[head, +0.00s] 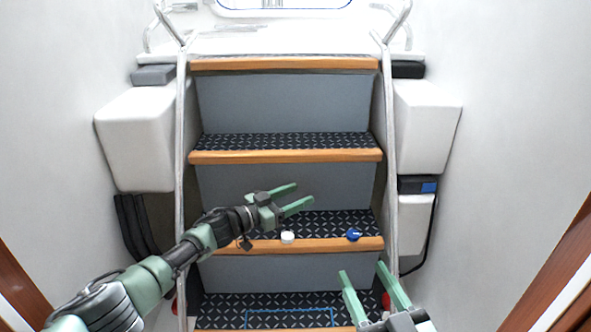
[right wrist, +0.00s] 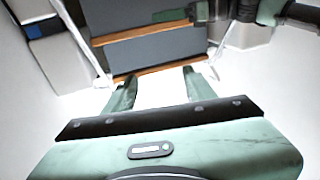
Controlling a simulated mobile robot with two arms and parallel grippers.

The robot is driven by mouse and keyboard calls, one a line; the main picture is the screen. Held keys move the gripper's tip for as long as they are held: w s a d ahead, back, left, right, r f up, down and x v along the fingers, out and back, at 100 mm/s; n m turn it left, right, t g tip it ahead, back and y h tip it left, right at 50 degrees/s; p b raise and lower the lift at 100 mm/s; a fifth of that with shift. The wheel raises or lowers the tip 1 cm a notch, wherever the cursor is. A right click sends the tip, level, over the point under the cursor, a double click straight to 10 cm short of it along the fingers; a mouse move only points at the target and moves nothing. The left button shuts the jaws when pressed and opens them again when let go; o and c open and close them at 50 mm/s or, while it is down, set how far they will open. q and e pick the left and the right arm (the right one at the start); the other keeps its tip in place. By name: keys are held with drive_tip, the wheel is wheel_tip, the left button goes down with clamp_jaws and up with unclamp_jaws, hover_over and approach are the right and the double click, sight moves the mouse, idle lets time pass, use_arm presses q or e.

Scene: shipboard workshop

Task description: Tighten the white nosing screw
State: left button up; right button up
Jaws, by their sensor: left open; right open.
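The white nosing screw (head: 288,237) sits at the wooden front edge of a middle stair tread in the head view. A blue screw (head: 354,235) sits on the same tread to its right. My left gripper (head: 305,194) is open and empty, in front of the stairs and a little above the white screw in the picture. My right gripper (head: 361,268) is open and empty, lower right, below the blue screw in the picture. Its two fingers (right wrist: 157,85) also show in the right wrist view, with nothing between them. Neither screw can be made out in the right wrist view.
The staircase has wooden nosings (head: 285,156) and dark patterned treads. Metal handrails (head: 182,130) (head: 390,150) run up both sides. White boxes (head: 135,138) (head: 425,125) flank the stairs. A blue outlined rectangle (head: 288,310) marks the lowest visible tread.

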drive_tip(key=s+d+f+g+h+p, duration=0.2)
drive_tip(key=s+f+g, duration=0.25)
drive_tip(key=f, duration=0.35)
drive_tip(key=s+d+f+g+h+p, duration=0.1)
drive_tip(key=s+d+f+g+p, duration=0.2)
drive_tip(key=f+g, duration=0.35)
drive_tip(key=s+d+f+g, duration=0.1)
drive_tip(key=s+g, duration=0.1)
drive_tip(key=s, duration=0.3)
drive_tip(key=s+d+f+g+h+p, duration=0.1)
drive_tip(key=s+f, duration=0.1)
drive_tip(key=s, duration=0.3)
drive_tip(key=shift+m+g, duration=0.4)
drive_tip(key=shift+d, duration=0.1)
